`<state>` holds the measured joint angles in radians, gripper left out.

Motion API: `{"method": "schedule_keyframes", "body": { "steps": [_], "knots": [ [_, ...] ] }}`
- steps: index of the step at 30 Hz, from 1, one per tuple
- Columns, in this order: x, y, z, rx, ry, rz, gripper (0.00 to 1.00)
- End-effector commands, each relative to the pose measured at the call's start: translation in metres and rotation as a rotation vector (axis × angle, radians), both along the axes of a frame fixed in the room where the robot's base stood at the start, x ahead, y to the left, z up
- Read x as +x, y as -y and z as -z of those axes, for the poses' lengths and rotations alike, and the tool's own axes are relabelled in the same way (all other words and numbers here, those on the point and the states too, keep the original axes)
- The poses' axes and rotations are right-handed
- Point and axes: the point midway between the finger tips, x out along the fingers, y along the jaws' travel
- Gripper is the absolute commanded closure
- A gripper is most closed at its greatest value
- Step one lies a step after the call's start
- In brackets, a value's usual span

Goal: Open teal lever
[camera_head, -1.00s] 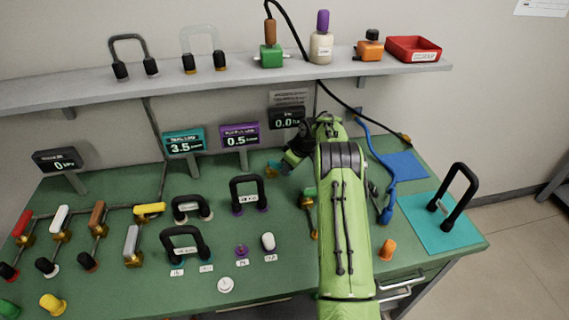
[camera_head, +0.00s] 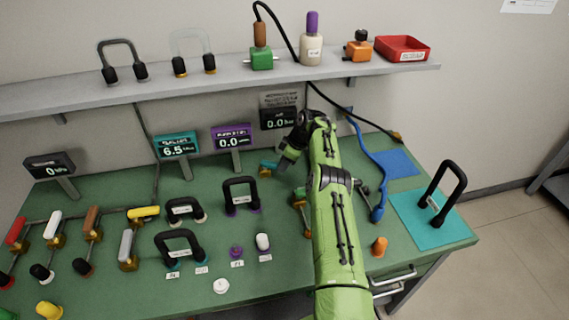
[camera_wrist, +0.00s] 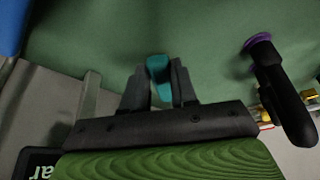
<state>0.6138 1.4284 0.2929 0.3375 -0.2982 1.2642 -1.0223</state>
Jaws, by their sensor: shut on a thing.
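The teal lever (camera_wrist: 159,72) is a small rounded teal handle in the wrist view. It stands between the two dark fingers of my gripper (camera_wrist: 159,85), which is shut on it. In the head view the teal lever (camera_head: 268,167) shows at the back of the green bench, just left of my gripper (camera_head: 283,166). My gripper and arm hide part of that area. A teal-framed display (camera_head: 177,145) reads 6.5.
A purple-framed display (camera_head: 232,138) reads 0.0. A black handle with a purple base (camera_head: 241,195) stands left of my gripper. A blue hose (camera_head: 372,175) runs right of my arm. The shelf (camera_head: 215,85) spans the wall above.

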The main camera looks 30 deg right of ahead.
Motion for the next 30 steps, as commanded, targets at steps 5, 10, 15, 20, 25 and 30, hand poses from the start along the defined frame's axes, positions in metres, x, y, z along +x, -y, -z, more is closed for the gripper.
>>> {"method": "schedule_keyframes", "body": {
  "steps": [5, 10, 15, 20, 25, 30],
  "knots": [
    [-0.001, 0.001, 0.000, 0.000, -0.002, 0.001, 1.00],
    [-0.001, 0.001, 0.000, 0.000, -0.002, 0.001, 1.00],
    [-0.001, 0.000, 0.000, 0.000, -0.002, 0.001, 0.50],
    [0.000, 0.000, 0.000, 0.000, -0.002, 0.001, 0.47],
    [-0.001, 0.001, -0.003, 0.000, -0.001, 0.001, 0.47],
    [-0.010, 0.010, -0.034, -0.002, 0.002, 0.001, 0.47]
  ]
}}
